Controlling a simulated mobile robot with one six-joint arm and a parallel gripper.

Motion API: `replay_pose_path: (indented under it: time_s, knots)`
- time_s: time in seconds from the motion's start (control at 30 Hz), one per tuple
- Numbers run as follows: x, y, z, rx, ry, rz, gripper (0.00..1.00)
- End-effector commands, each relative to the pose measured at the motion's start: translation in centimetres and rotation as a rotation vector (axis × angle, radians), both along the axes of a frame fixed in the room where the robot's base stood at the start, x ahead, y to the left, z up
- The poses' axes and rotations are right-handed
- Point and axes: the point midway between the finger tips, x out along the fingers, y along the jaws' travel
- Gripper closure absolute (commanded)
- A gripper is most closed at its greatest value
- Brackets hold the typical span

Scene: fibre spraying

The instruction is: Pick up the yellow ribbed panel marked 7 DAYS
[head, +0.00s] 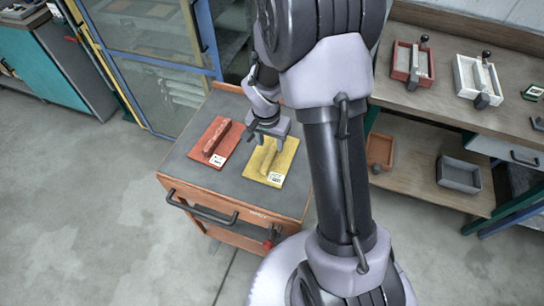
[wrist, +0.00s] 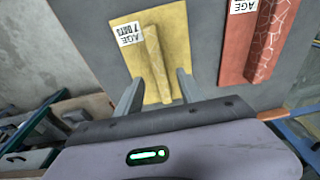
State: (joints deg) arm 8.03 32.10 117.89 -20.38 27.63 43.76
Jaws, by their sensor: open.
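The yellow ribbed panel (head: 271,164) lies flat on the grey top of an orange trolley (head: 206,169). In the wrist view the yellow panel (wrist: 174,33) has a raised rib along its middle and a white label reading AGE 7 DAYS. My gripper (head: 264,137) is over the far end of this panel. In the wrist view my gripper (wrist: 158,92) is open, with one finger on each side of the rib's near end. I cannot tell whether the fingers touch the panel.
A red ribbed panel (head: 216,142) with a label lies left of the yellow one; it also shows in the wrist view (wrist: 270,40). A workbench (head: 440,95) with red and white moulds stands at the right. A glass-doored cabinet (head: 160,70) stands behind. Floor at the left is clear.

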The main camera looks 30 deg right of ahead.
Motion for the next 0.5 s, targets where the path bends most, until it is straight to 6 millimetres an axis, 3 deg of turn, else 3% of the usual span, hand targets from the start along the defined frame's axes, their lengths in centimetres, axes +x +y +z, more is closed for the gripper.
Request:
replay_pose_path:
  time_s: [0.23, 0.47, 0.5]
  knots:
    - [0.4, -0.9, -4.6, 0.0, 0.002, 0.001, 0.55]
    - [0.5, -0.9, -4.8, 0.0, 0.0, 0.0, 0.55]
    - [0.5, -0.9, -4.8, 0.0, 0.0, 0.0, 0.62]
